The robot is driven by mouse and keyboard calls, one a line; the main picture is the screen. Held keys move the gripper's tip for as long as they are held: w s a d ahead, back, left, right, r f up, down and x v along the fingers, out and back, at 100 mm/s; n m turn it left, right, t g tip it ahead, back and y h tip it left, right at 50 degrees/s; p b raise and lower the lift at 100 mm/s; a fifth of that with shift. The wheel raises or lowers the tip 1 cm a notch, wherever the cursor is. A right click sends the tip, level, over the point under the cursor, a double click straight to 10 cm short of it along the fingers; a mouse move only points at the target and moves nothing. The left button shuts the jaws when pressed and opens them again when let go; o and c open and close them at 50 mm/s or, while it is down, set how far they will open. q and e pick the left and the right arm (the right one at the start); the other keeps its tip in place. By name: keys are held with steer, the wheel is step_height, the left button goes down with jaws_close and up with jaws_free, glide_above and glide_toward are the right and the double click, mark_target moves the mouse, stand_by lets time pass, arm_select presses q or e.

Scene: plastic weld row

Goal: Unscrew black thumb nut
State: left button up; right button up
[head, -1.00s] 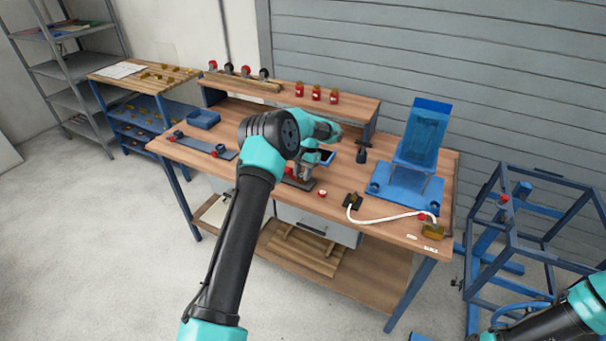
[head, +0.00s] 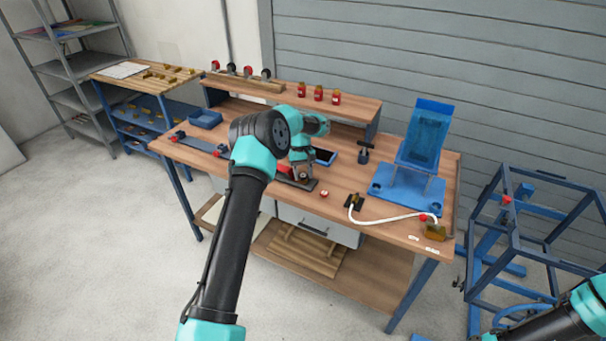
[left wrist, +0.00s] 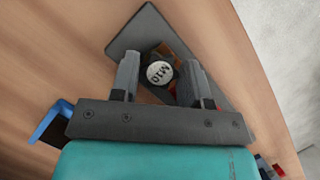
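A round dark knob with a pale cap marked "M10" (left wrist: 160,73) stands on a dark plate (left wrist: 146,24) in the left wrist view. I take it to be the black thumb nut. My left gripper (left wrist: 160,70) is over it with one finger on each side, apart, and a gap shows by the left finger. In the head view my left gripper (head: 302,174) points down at the dark plate (head: 312,186) on the workbench. The nut is too small to make out clearly there. Of my right arm only a part shows at the lower right; its gripper is out of view.
A small red-and-white piece (head: 323,194) lies in front on the right. A black block with a white hose (head: 390,218) and a blue stand (head: 408,187) are further right. A raised shelf (head: 345,107) runs behind.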

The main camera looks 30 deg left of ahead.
arm_select(q)
steer(key=shift+o, duration=1.2)
steer(key=m+y, duration=0.1)
steer(key=m, duration=0.2)
steer(key=m+g+y, duration=0.1)
steer(key=m, duration=0.2)
steer(key=m+y, duration=0.2)
steer(key=m, duration=0.3)
steer(key=shift+d, duration=0.1)
steer(key=m+y, duration=0.1)
steer(key=m, duration=0.1)
steer(key=m+t+y, duration=0.1)
steer(key=m, duration=0.2)
steer(key=shift+d, duration=0.15)
steer(key=m+t, duration=0.1)
steer(key=m, duration=0.2)
steer(key=m+t+y, duration=0.1)
steer(key=m, duration=0.3)
steer(key=shift+s+d, duration=0.1)
steer(key=shift+d, duration=0.1)
steer(key=shift+c, duration=0.3)
